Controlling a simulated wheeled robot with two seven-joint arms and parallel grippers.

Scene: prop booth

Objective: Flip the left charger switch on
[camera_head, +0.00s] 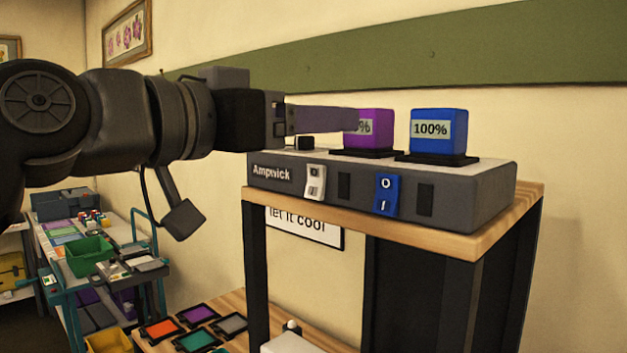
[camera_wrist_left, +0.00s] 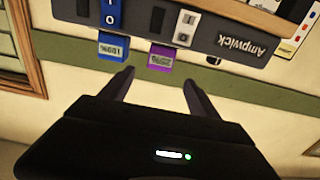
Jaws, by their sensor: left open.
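The grey Ampwick charger (camera_head: 281,192) stands on a wooden-topped stand. Its left switch is a white rocker (camera_head: 315,182) beside the name label; I cannot tell which way it is set. A blue rocker switch (camera_head: 386,195), marked O and I, is further right. My left gripper (camera_head: 350,120) is above the charger's left part, its visible finger overlapping the purple battery (camera_head: 378,125). The wrist view shows its two fingers (camera_wrist_left: 158,80) spread apart and empty. There the white switch (camera_wrist_left: 185,27) appears beyond the fingers, apart from them. My right gripper is not in view.
A blue battery (camera_head: 437,128) reading 100% stands on the charger's right dock. Dark slots (camera_head: 344,185) sit beside the switches. The wooden stand top (camera_head: 480,230) ends just in front of the charger. A trolley with a green bin (camera_head: 88,257) is at lower left.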

